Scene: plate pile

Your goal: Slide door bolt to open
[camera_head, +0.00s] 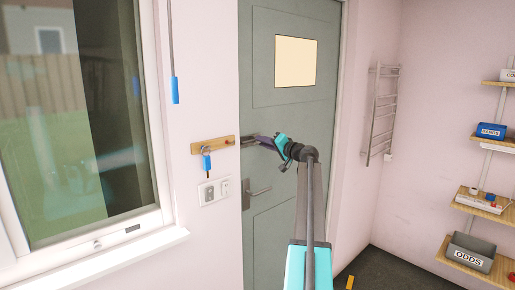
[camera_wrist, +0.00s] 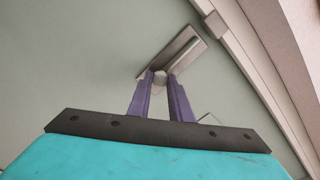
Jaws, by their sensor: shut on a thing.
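The grey-green door (camera_head: 298,150) stands in its frame and looks closed. A metal door bolt (camera_wrist: 183,52) is mounted on it near the frame, seen in the wrist view as a plate with a bar and a small knob (camera_wrist: 160,76). My gripper (camera_wrist: 161,82) has its two purple fingers shut on the knob. In the head view my gripper (camera_head: 262,140) reaches the door's left edge above the lever handle (camera_head: 258,191), and its fingers partly hide the bolt. A pale block (camera_wrist: 215,25) sits on the frame beside the bolt's end.
A wooden key rack (camera_head: 212,145) with a hanging blue-tagged key (camera_head: 207,163) and a switch plate (camera_head: 214,191) are on the wall left of the door. A window (camera_head: 75,110) is further left. A towel rail (camera_head: 382,110) and shelves (camera_head: 480,203) stand right.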

